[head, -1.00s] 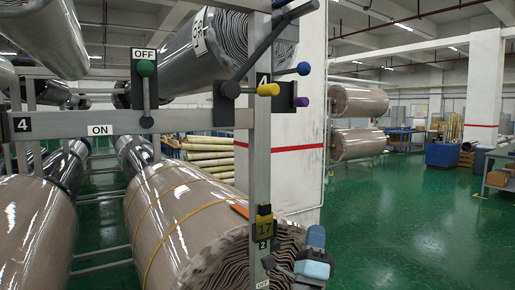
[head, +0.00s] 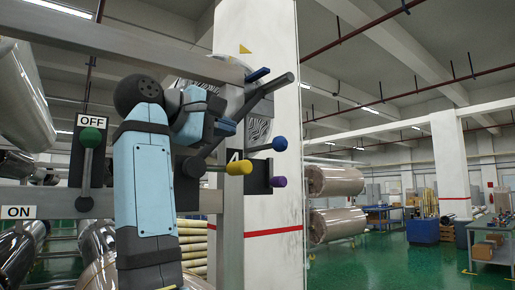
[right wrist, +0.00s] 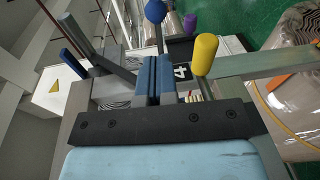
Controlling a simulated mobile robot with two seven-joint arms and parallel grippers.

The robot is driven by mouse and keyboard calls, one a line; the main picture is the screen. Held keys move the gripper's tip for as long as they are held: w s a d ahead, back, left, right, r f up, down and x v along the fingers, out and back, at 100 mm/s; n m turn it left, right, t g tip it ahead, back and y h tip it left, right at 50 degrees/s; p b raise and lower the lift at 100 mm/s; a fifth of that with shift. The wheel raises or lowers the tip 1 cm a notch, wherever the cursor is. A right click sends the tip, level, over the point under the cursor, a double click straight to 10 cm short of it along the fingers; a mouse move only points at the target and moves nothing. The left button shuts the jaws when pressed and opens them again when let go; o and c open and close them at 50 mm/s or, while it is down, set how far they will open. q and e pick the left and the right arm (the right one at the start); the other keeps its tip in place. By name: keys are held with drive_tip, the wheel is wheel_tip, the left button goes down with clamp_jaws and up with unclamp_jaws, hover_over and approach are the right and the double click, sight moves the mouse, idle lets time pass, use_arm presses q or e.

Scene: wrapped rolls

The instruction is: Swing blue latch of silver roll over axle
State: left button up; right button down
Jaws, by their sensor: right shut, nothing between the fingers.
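The blue latch (head: 257,75) points up and out at the end of the silver roll (head: 260,128), beside a dark grey bar (head: 272,86). My right gripper (head: 227,127) is shut and empty, below and left of the latch, in front of the roll's end. Its blue fingers also show in the right wrist view (right wrist: 155,78), apart from the latch. My arm hides much of the roll; the axle itself is hard to make out. My left gripper is out of view.
Close by are levers with a blue knob (head: 280,144), a yellow knob (head: 239,168), a purple knob (head: 279,181) and a green knob (head: 91,137). A grey rack post (head: 230,245) and a white pillar (head: 272,210) stand behind.

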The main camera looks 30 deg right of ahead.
sight(275, 142)
drive_tip(key=shift+t, duration=0.4)
drive_tip(key=p+x, duration=0.1)
drive_tip(key=x, duration=0.3)
drive_tip(key=p+x, duration=0.1)
drive_tip(key=x, duration=0.3)
drive_tip(key=p+x, duration=0.1)
drive_tip(key=x, duration=0.3)
drive_tip(key=shift+d+r+p, duration=0.2)
drive_tip(key=shift+r+p, duration=0.2)
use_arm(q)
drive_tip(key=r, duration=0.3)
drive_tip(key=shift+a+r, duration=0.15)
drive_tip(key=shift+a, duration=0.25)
